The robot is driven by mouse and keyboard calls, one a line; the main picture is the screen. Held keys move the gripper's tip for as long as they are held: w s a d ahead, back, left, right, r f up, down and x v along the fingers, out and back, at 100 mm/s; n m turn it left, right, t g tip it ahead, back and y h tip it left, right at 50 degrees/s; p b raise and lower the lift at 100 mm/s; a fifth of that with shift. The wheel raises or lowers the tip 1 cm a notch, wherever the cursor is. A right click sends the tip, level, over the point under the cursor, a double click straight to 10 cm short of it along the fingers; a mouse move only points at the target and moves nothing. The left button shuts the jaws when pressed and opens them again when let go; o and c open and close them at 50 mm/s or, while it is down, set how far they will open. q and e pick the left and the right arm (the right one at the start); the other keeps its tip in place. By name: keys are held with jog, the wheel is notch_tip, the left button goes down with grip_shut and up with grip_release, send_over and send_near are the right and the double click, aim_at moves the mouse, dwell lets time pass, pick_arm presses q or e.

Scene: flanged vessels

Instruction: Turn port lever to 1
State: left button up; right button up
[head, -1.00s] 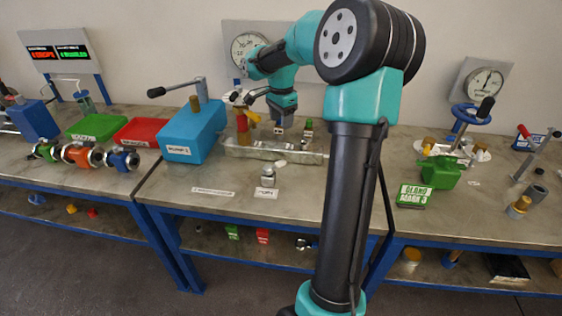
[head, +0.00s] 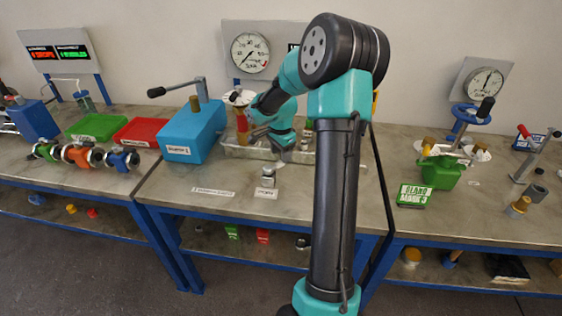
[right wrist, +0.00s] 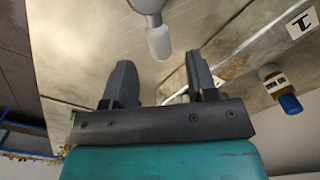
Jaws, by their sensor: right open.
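A small silver metal fitting (head: 268,177) stands on the middle bench behind a white label (head: 265,193) that seems to read PORT. In the right wrist view, a grey metal piece with a pale rounded end (right wrist: 158,38) lies ahead of the fingertips; it looks like the port lever. My right gripper (head: 279,154) is just behind the fitting in the head view, its jaws partly hidden by my arm. In the right wrist view the fingers (right wrist: 162,82) are apart, with nothing between them. My left gripper is not in view.
A metal tray (head: 235,152) lies behind the fitting, with a gauge (head: 250,52) on the wall panel. A blue pump box (head: 192,132) stands to the left. In the wrist view, a labelled stub with a blue cap (right wrist: 290,103) is right of the fingers.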

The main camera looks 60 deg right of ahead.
aim_at(277, 165)
jog(key=shift+f, duration=2)
jog(key=shift+c, duration=0.3)
grip_shut()
